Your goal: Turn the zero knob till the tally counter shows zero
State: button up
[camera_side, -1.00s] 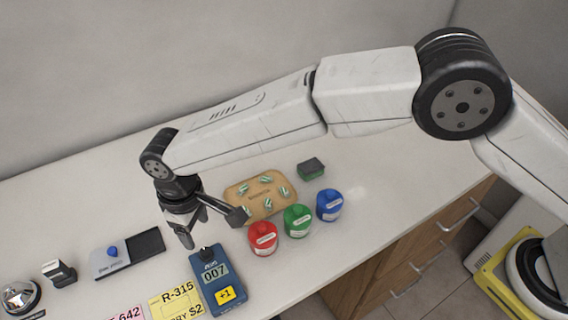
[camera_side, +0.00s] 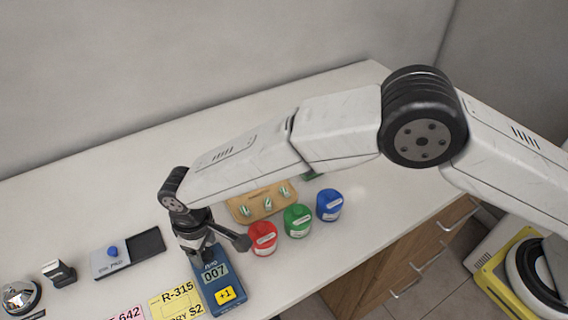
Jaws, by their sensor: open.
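The blue tally counter (camera_side: 222,297) lies on the counter at the front centre. Its display (camera_side: 214,273) reads 007, and a yellow +1 button (camera_side: 226,294) sits below it. My gripper (camera_side: 208,259) is open and low over the far end of the tally counter. The zero knob at that end is now mostly hidden behind the gripper, with a dark part between the fingers. I cannot tell whether the fingers touch it.
Red (camera_side: 263,239), green (camera_side: 297,220) and blue (camera_side: 329,205) jars stand to the right. A wooden tray (camera_side: 240,213) with capsules lies behind. A stamp pad (camera_side: 148,244), a stamp (camera_side: 59,272), a bell (camera_side: 20,296) and labels (camera_side: 176,303) are to the left.

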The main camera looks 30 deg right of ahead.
jog(key=shift+f, duration=0.1)
grip_shut()
jog(key=shift+m, duration=0.4)
jog(key=m, duration=0.7)
jog(key=shift+m, duration=0.4)
jog(key=m, duration=0.4)
jog(key=shift+m, duration=2.1)
